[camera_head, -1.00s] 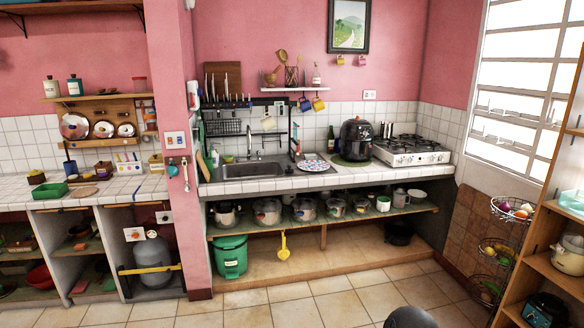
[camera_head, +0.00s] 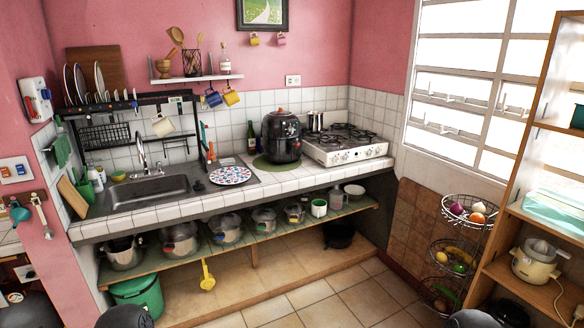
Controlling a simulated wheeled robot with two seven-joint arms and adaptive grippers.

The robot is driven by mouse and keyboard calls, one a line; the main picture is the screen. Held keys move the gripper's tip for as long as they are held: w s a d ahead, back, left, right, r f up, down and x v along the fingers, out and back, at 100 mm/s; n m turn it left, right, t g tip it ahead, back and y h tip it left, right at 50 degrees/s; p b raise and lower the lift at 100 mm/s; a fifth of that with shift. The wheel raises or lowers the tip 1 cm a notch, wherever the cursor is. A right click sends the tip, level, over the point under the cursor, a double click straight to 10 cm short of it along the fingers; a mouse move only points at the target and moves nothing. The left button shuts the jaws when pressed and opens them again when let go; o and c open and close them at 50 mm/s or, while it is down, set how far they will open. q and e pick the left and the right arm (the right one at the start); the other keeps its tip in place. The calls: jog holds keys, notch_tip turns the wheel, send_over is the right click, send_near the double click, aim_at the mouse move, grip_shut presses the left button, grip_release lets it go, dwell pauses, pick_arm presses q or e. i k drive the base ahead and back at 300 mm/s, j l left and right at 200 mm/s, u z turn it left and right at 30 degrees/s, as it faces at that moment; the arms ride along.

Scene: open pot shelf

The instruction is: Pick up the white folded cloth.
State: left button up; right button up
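I cannot make out a white folded cloth anywhere in the head view. A round patterned mat or plate (camera_head: 231,176) lies on the tiled counter (camera_head: 290,182), right of the sink. A pale teal and white item (camera_head: 556,211) sits on the wooden shelf at the right; I cannot tell what it is. Neither of my grippers is in view. Only dark rounded shapes, perhaps parts of my arms, show at the bottom edge.
The sink (camera_head: 152,190), a black air fryer (camera_head: 283,138) and a stove (camera_head: 345,147) are along the counter. Several pots line the open shelf below. A green bucket (camera_head: 140,294) stands underneath. A tiered wire basket (camera_head: 452,254) and wooden shelf (camera_head: 514,272) stand right. The floor between is free.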

aim_at(225, 162)
jog(key=i+l+u, duration=0.1)
jog(key=i+u, duration=0.15)
jog(key=i, duration=0.25)
jog(key=i+l+u, duration=0.2)
jog(key=i, duration=0.25)
jog(key=i+l+u, duration=0.25)
jog(key=i, duration=0.25)
jog(key=i+l+u, duration=0.2)
jog(key=i, duration=0.25)
jog(key=l, duration=0.1)
